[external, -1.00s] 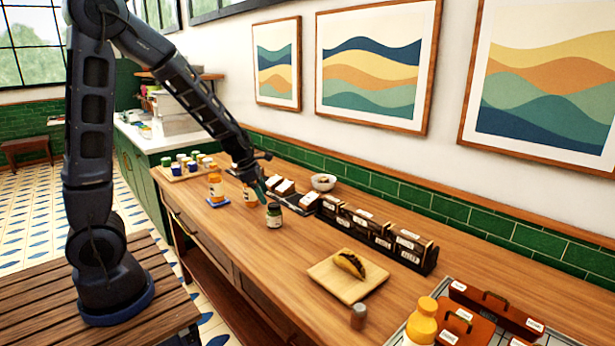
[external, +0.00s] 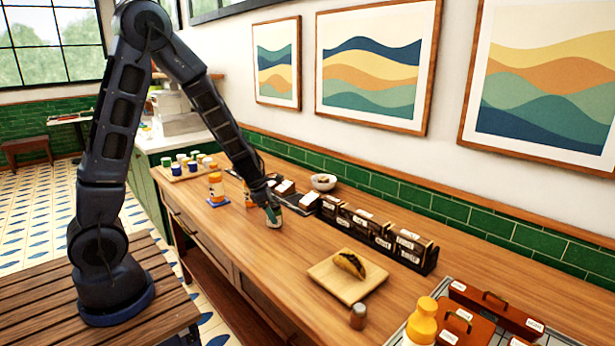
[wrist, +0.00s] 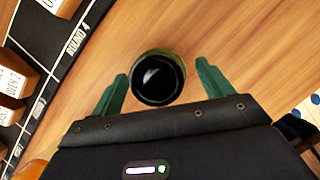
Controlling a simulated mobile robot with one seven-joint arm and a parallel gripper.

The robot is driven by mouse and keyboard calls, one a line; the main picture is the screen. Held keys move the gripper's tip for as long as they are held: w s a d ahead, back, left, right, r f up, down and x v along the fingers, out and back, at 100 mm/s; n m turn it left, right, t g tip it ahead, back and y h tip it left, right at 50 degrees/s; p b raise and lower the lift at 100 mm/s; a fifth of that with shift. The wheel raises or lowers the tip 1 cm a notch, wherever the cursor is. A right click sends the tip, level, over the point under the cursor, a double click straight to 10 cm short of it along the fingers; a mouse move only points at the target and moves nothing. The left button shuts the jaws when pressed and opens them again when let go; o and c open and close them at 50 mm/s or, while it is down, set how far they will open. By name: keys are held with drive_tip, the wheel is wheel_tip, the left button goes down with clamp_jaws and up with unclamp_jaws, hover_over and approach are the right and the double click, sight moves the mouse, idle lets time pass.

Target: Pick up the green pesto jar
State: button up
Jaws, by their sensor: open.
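The green pesto jar (external: 274,220) stands upright on the wooden counter and is partly hidden by my gripper in the external view. In the wrist view I look down on the jar's dark lid (wrist: 158,77), with a thin greenish edge of its side showing. My gripper (external: 271,207) is right at the jar from above. In the wrist view the green fingers of my gripper (wrist: 160,82) are apart, one on each side of the jar, with a visible gap to the right finger. The fingers are not closed on it.
An orange-capped jar (external: 250,195) stands just behind, and another stands on a blue coaster (external: 217,203). A row of dark labelled boxes (external: 375,232) runs along the wall side. A board with a taco (external: 349,265) lies to the right.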

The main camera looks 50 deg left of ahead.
drive_tip(key=shift+x, duration=1.15)
drive_tip(key=c, duration=1.3)
drive_tip(key=shift+o, duration=0.2)
drive_tip(key=shift+r, duration=0.1)
